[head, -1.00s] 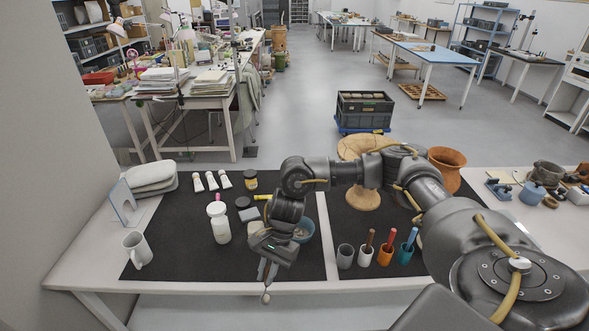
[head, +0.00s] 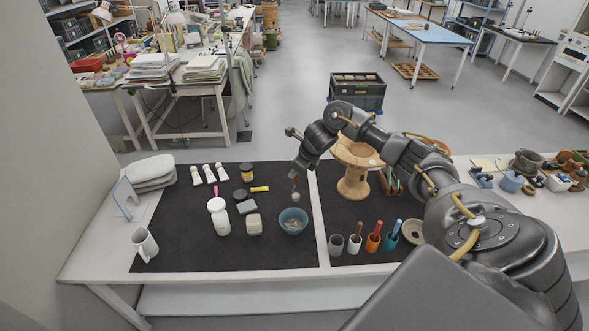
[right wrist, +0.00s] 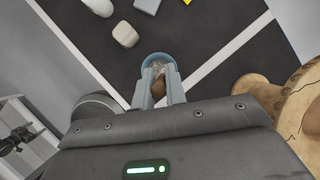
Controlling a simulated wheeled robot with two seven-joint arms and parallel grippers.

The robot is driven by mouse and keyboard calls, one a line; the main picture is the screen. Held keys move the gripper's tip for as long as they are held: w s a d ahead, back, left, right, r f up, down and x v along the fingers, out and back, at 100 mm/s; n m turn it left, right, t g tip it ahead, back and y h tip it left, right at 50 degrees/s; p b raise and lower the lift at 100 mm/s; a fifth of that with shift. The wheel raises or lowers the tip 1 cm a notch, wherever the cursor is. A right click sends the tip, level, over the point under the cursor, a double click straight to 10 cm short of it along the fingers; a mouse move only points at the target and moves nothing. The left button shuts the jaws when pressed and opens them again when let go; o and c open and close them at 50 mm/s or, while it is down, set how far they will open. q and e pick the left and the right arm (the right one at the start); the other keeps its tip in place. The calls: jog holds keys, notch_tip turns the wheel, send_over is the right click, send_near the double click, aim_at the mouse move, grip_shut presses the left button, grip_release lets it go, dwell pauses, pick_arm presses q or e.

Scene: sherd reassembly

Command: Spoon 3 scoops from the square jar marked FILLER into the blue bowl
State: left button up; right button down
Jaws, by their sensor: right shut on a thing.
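The blue bowl (head: 293,221) stands on the dark mat; some pale content shows inside, not clear. My right gripper (head: 296,180) is above and behind the bowl, shut on a spoon (head: 296,195) that hangs down with its pale end over the bowl's far side. In the right wrist view the fingers (right wrist: 159,92) close on the brown handle (right wrist: 158,88), with the bowl (right wrist: 158,58) beyond. A beige squarish jar (head: 254,224) stands left of the bowl; no marking is readable. It also shows in the right wrist view (right wrist: 125,34). My left gripper is out of view.
Tool cups (head: 373,243) stand at right front, a wooden stand (head: 354,170) behind.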

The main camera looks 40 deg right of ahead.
aim_at(296, 184)
notch_tip(296, 184, down, 7)
jog(key=b, duration=0.4)
jog(key=shift+r, duration=0.2)
jog(key=s+a+f+n+t+h+b, duration=0.4)
jog(key=a+f+h+b, duration=0.7)
jog(key=b, duration=0.6)
jog(key=shift+s+a+f+t, duration=0.2)
jog(key=shift+s+a+t, duration=0.3)
jog(key=shift+t, duration=0.8)
